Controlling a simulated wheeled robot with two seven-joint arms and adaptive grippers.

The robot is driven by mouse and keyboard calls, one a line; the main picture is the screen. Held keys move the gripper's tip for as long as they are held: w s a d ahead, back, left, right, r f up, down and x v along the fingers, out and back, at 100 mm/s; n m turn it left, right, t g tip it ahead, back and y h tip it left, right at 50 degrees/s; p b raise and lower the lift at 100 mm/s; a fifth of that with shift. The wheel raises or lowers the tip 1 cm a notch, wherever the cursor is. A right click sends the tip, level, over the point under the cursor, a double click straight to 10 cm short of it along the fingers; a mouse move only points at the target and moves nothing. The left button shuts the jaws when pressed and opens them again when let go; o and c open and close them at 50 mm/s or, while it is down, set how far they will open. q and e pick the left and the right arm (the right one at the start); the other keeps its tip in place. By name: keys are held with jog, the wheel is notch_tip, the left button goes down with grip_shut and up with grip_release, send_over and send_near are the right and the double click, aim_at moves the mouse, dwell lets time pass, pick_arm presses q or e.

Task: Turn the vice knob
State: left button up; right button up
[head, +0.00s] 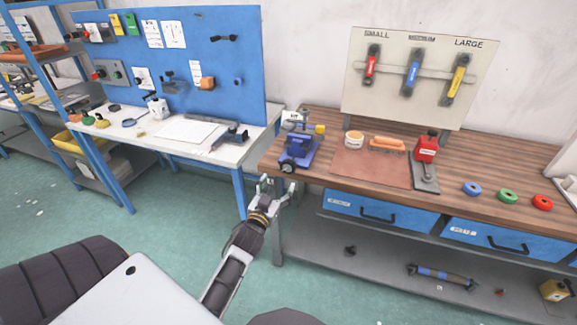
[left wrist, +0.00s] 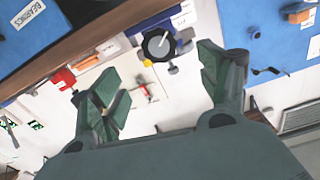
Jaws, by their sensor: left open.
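The blue vice (head: 298,148) stands at the left front corner of the wooden workbench. Its round dark knob (head: 288,168) faces the front edge. In the left wrist view the knob (left wrist: 158,44) shows as a dark disc with a pale centre, beyond my fingers and near the top middle. My left gripper (head: 272,190) is open and empty, just in front of and below the bench corner, apart from the knob. Its two spread fingers also show in the left wrist view (left wrist: 160,92). My right gripper is in neither view.
A white table (head: 150,130) stands to the left. The green floor is clear before the bench.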

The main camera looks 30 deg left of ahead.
aim_at(288, 167)
pick_arm(q)
jog(key=shift+x, duration=6.2)
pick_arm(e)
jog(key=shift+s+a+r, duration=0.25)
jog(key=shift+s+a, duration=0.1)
pick_arm(q)
jog(key=shift+a+f, duration=0.1)
jog(key=shift+a, duration=0.05)
jog(key=c, duration=1)
jog(key=shift+p, duration=0.35)
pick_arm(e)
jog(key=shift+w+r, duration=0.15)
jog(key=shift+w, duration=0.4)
